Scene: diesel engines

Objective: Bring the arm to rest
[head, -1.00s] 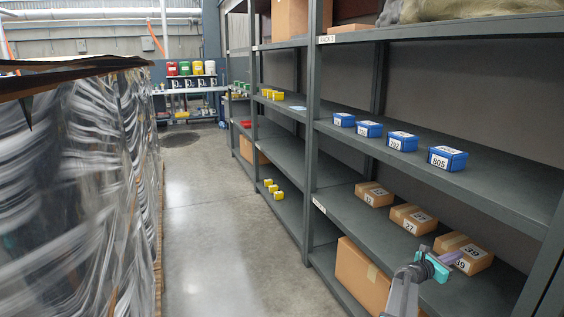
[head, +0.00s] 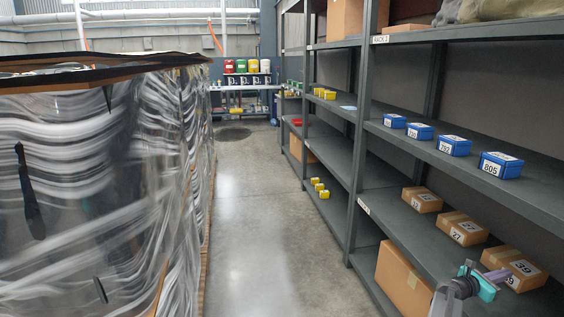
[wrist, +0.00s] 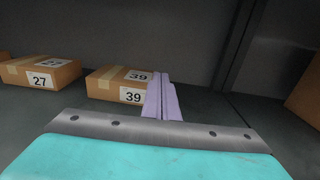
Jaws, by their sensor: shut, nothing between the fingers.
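My gripper (head: 497,276) is at the lower right of the head view, in front of the lower rack shelf. In the wrist view its purple fingers (wrist: 162,98) are together with nothing between them. Beyond them the cardboard box labelled 39 (wrist: 107,84) sits on the shelf, its right end partly hidden by the fingers. It also shows in the head view (head: 520,266). I cannot tell whether the fingers touch the box.
The box labelled 27 (head: 464,228) and another small box (head: 422,199) stand along the same shelf (head: 395,232). Blue bins (head: 500,164) line the shelf above. A wrapped pallet load (head: 90,180) stands at left. The concrete aisle (head: 248,220) between is clear.

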